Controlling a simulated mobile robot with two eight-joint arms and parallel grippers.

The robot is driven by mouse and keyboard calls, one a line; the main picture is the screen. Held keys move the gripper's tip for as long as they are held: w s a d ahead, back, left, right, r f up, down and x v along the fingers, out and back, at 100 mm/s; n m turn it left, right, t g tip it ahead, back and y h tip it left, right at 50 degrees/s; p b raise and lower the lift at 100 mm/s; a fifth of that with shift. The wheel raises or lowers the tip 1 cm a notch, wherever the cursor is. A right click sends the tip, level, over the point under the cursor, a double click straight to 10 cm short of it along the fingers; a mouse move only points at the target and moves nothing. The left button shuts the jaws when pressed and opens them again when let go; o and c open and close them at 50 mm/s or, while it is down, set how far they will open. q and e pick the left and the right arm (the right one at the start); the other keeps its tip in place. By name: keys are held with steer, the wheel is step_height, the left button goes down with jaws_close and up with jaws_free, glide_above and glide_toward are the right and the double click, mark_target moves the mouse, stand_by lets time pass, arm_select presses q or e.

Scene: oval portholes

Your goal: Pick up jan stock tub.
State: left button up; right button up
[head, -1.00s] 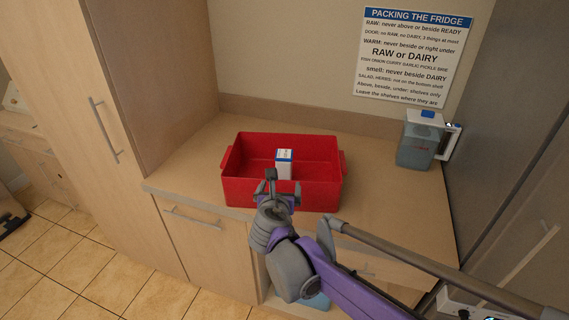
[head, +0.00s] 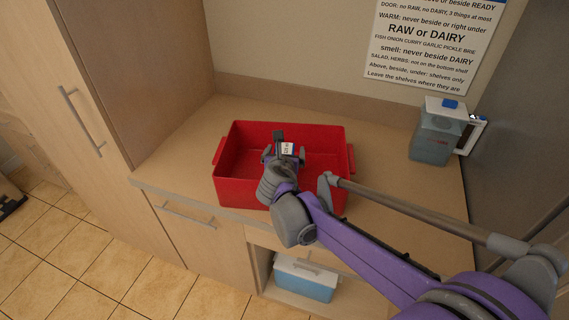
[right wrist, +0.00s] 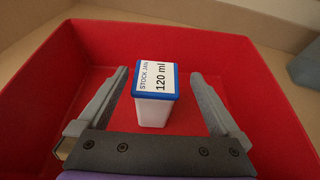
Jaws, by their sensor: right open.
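The jan stock tub (right wrist: 153,108) is a small white tub with a blue-edged lid, labelled "STOCK JAN 120 ml" in the right wrist view. It stands upright inside the red bin (right wrist: 53,103). In the head view only part of the tub (head: 287,149) shows, as my right gripper (head: 283,148) covers the rest. My right gripper (right wrist: 158,95) is open, its fingers to the left and right of the tub with gaps to both. The red bin (head: 240,190) rests on the counter. My left gripper is not in view.
A clear jug with a blue-and-white lid (head: 434,135) stands at the counter's right, by a grey panel (head: 530,130). A packing sign (head: 425,45) hangs on the wall. A blue-and-white box (head: 305,280) sits on the shelf below. Counter (head: 390,190) right of the bin is bare.

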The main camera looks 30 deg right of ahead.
mark_target(286, 145)
steer(key=x, duration=0.6)
steer(key=shift+w+a, duration=0.1)
steer(key=shift+a, duration=0.1)
steer(key=shift+r, duration=0.1)
steer(key=shift+c, duration=0.7)
jaws_close()
